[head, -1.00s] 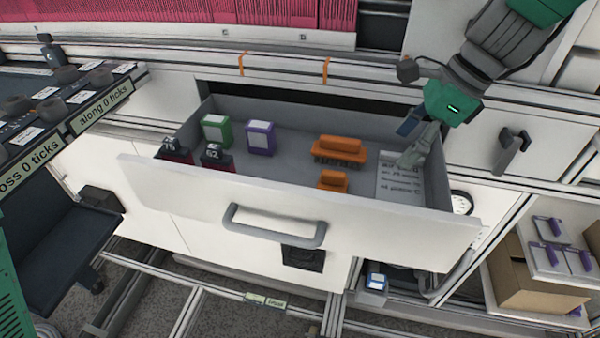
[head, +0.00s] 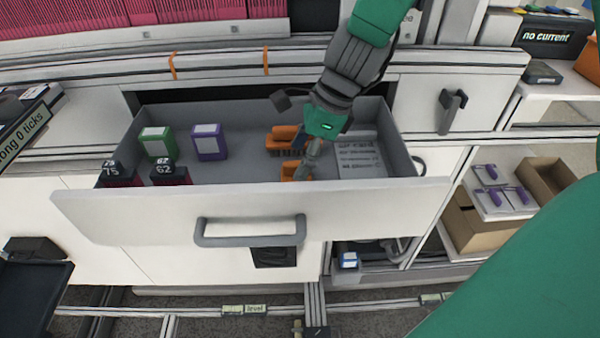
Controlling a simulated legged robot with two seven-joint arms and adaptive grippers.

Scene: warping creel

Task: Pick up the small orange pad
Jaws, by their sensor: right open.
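The small orange pad (head: 288,172) lies on the drawer floor near the front wall, right of the middle. It is partly hidden behind my right gripper (head: 301,166). My right gripper is open and reaches down into the drawer, with its fingers at the pad. I cannot tell whether they touch it. A larger orange brush (head: 281,139) lies just behind the pad, also partly covered by the gripper. My left gripper is not in view.
The open drawer (head: 150,212) also holds a green-framed block (head: 157,142), a purple-framed block (head: 208,142), two dark red weights (head: 170,173) at the left and a printed sheet (head: 360,157) at the right. The drawer's middle floor is clear.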

